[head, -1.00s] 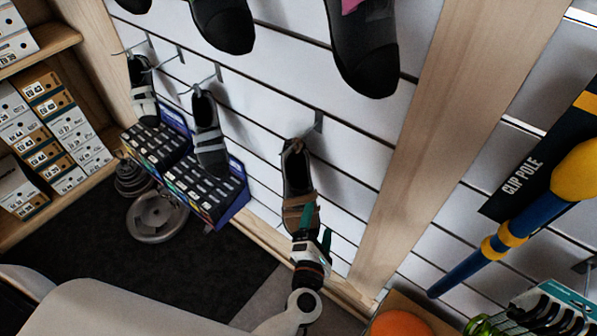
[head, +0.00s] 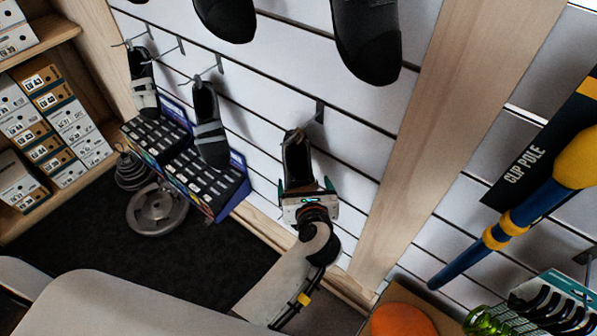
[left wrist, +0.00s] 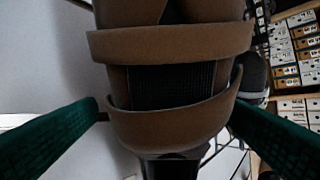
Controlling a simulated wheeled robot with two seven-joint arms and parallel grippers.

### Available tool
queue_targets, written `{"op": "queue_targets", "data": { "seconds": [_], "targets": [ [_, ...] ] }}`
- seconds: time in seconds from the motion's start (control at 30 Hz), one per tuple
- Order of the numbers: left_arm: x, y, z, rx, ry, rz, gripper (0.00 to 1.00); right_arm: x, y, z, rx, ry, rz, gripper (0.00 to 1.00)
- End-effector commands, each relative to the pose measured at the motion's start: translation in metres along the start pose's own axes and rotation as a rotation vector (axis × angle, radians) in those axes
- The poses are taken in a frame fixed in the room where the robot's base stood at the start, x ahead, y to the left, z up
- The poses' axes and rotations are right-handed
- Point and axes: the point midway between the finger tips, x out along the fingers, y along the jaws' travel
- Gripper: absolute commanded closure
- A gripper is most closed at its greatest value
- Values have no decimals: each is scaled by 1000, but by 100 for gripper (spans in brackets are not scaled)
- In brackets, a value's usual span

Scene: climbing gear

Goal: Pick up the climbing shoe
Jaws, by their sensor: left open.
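A climbing shoe (head: 296,160) hangs on a hook of the slatted wall, dark above with brown straps below. In the head view my left gripper (head: 305,186) is at its lower part, one green finger on each side, and hides the straps. In the left wrist view the brown straps of the shoe (left wrist: 170,45) fill the middle between the two green fingers of the gripper (left wrist: 168,108). The gripper is open. The fingertips are close to the lower strap; I cannot tell whether they touch it. My right gripper is not in view.
Other shoes hang to the left, a grey-strapped one (head: 209,125) and a paler one (head: 143,82), above a dark display box (head: 205,175). Larger dark shoes hang above. A wooden post (head: 445,125) and a blue-yellow clip pole (head: 520,215) stand right. Shoe boxes (head: 65,120) fill shelves at left.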

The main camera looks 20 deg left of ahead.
Motion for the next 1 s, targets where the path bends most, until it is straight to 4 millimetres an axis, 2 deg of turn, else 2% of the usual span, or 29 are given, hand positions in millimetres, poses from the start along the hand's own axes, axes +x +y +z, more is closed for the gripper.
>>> {"op": "queue_targets", "data": {
  "seconds": [0.2,0.3,0.6,0.9,0.93,1.0],
  "targets": [
    [35,-7,4,2,4,-1,10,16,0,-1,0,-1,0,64],
    [44,-7,3,1,3,-1,10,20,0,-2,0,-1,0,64],
    [47,-7,2,1,1,-1,11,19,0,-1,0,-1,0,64],
    [47,-7,2,1,1,-1,60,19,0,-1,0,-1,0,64],
    [47,-7,2,1,1,-1,64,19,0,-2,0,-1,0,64],
    [47,-7,1,1,2,0,64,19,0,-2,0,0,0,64]
  ]
}}
